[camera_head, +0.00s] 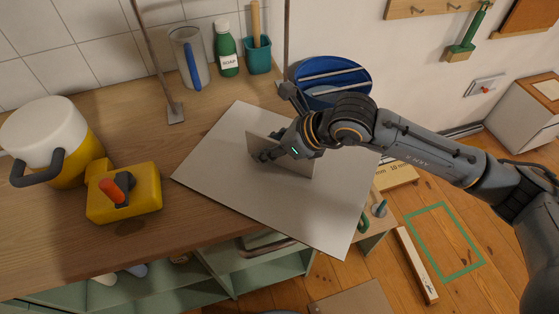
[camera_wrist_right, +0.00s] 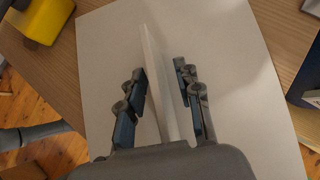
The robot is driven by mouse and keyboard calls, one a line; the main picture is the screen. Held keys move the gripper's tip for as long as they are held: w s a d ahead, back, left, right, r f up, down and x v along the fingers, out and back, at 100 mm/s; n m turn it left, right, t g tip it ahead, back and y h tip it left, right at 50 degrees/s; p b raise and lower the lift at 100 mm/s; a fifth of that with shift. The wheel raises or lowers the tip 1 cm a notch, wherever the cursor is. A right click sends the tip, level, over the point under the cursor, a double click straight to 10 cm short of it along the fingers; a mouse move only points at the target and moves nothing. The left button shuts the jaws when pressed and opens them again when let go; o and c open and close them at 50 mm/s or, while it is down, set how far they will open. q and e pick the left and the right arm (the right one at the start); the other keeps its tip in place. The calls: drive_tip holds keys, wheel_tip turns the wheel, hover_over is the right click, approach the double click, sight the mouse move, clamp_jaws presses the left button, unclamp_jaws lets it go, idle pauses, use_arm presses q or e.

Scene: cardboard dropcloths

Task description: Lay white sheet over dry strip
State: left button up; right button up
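A large white sheet (camera_head: 215,165) lies flat on the wooden counter, its near right corner reaching past the counter's front edge. A thin white panel (camera_head: 298,166) stands upright on its middle, and its thin edge shows in the right wrist view (camera_wrist_right: 155,70). My right gripper (camera_head: 268,150) is at this panel. In the right wrist view its fingers (camera_wrist_right: 163,92) are spread on either side of the panel, with a gap visible on the right side. No strip can be made out; whatever lies under the sheet is hidden. My left gripper is not in view.
A yellow box with a red-orange knob (camera_head: 125,195) and a white-and-yellow pot (camera_head: 50,135) stand left. A metal post (camera_head: 175,110), grey jug (camera_head: 190,60), green soap bottle (camera_head: 227,50), teal cup (camera_head: 258,58) and blue basin (camera_head: 350,72) stand behind. Open shelves lie below.

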drive_tip(key=shift+c, duration=0.2)
clamp_jaws()
drive_tip(key=shift+r, duration=0.15)
